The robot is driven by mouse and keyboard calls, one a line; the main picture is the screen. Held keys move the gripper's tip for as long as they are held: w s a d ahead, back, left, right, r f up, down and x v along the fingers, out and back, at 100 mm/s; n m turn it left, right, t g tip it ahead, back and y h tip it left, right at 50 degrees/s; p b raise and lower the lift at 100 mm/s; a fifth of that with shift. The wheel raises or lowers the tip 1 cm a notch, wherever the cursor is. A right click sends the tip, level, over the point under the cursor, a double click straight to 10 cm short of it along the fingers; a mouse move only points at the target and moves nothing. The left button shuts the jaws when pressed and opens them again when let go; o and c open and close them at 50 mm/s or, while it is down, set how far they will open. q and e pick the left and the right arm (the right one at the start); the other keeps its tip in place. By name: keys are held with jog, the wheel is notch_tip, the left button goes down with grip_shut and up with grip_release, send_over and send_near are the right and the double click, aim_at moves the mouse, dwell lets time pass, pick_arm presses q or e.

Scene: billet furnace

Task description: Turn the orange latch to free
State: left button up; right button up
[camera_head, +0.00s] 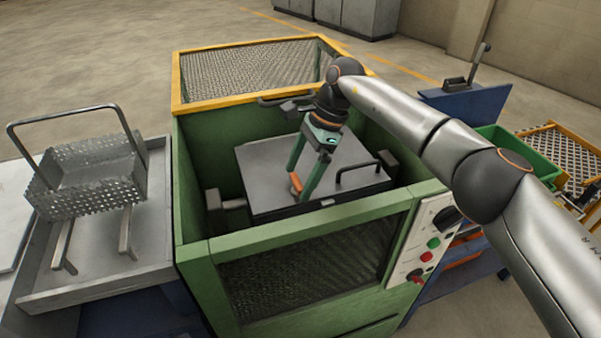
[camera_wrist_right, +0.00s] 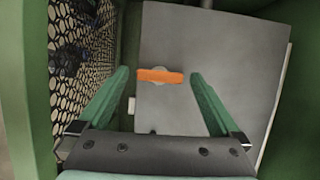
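The orange latch (camera_head: 296,184) is a short bar on the grey lid (camera_head: 262,160) inside the green cabinet. In the right wrist view the gripper (camera_wrist_right: 159,73) has one finger beyond each end of the latch, with small gaps. How high the fingertips are above the lid is hard to tell. My left gripper is in neither view.
The green cabinet (camera_head: 190,222) has walls around the lid and a raised yellow-framed mesh cover (camera_head: 250,70) behind. A black handle (camera_head: 358,170) stands on the lid's right side. A wire basket (camera_head: 90,180) is at left, a control panel (camera_head: 425,240) at right.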

jog(key=p+v, duration=0.2)
jog(key=v, duration=1)
jog(key=shift+r, duration=0.3)
jog(key=shift+d, duration=0.1)
